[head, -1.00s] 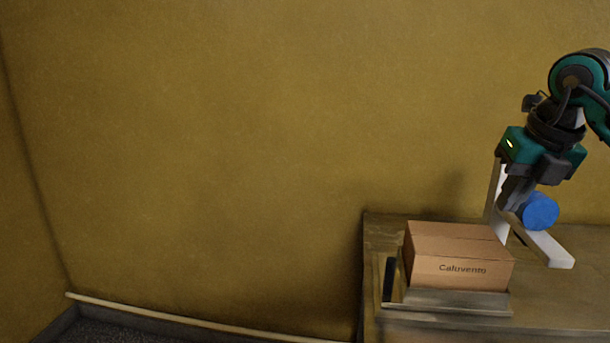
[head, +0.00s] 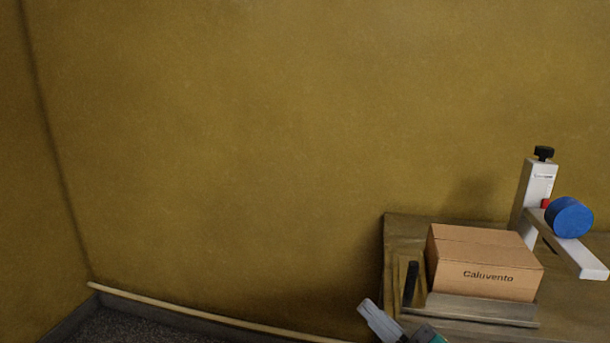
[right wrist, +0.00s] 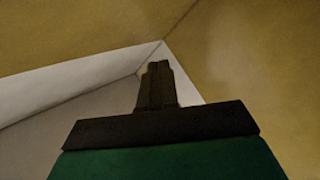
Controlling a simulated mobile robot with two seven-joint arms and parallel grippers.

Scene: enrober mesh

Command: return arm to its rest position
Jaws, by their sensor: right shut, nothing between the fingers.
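My right gripper (head: 372,318) shows at the bottom of the head view, left of the table's front corner, with a bit of its green housing at the lower edge. Its fingers are together and empty, pointing up and to the left. In the right wrist view the shut dark fingers (right wrist: 157,86) point toward a corner where the walls and a pale surface meet. Nothing is between them or touching them. The rest of the right arm is out of the head view. My left gripper is not in view.
A wooden table (head: 404,228) stands at the right against the yellow wall. It carries a brown Caluvento carton (head: 488,275) in a grey tray (head: 480,308), and a white stand (head: 537,185) with a blue roll (head: 569,217).

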